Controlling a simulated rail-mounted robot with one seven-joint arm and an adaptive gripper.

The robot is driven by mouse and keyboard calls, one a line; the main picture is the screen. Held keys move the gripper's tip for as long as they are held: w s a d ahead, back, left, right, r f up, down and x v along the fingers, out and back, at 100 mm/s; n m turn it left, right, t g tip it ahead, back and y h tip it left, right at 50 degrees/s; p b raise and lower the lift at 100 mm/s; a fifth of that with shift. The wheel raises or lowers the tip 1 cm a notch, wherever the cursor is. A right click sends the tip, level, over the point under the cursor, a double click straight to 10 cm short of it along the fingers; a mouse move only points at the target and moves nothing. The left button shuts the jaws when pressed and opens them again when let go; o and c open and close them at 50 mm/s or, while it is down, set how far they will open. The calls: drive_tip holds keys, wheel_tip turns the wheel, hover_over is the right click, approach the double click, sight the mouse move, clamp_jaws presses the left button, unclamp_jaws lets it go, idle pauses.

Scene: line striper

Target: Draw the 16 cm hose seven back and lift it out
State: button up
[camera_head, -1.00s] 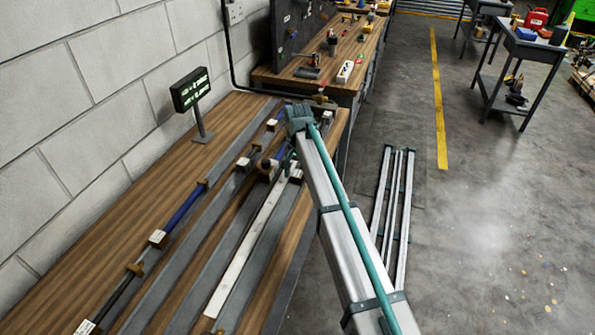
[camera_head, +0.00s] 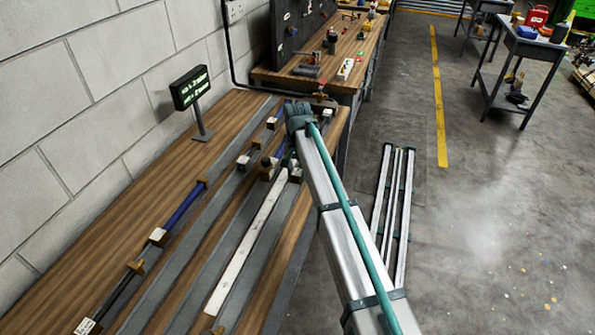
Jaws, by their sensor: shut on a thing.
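My gripper (camera_head: 290,159) shows only as a small dark green-grey part at the far end of the bench, mostly hidden behind my arm. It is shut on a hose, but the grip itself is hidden. Several hoses lie lengthwise along the bench. A blue hose (camera_head: 184,205) lies at the left between end fittings. A black hose (camera_head: 118,300) lies nearer in the same row. A brown fitting with a dark top (camera_head: 266,169) stands just left of my gripper. I cannot read which hose is number seven.
A wooden bench (camera_head: 75,268) with grey channels and a white rule strip (camera_head: 245,248) runs along the block wall. A small green-lit display (camera_head: 190,88) stands on it. A second bench (camera_head: 345,60) is beyond. Metal rails (camera_head: 402,225) lie on the floor at the right.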

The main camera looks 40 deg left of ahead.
drive_tip(key=shift+s+d, duration=0.25)
drive_tip(key=shift+s, duration=0.45)
drive_tip(key=shift+s+d, duration=0.2)
drive_tip(key=shift+s, duration=0.45)
drive_tip(key=shift+r, duration=0.1)
wheel_tip(320, 180, up, 7)
drive_tip(key=p, duration=0.4)
idle(0.5)
drive_tip(key=shift+d, duration=0.1)
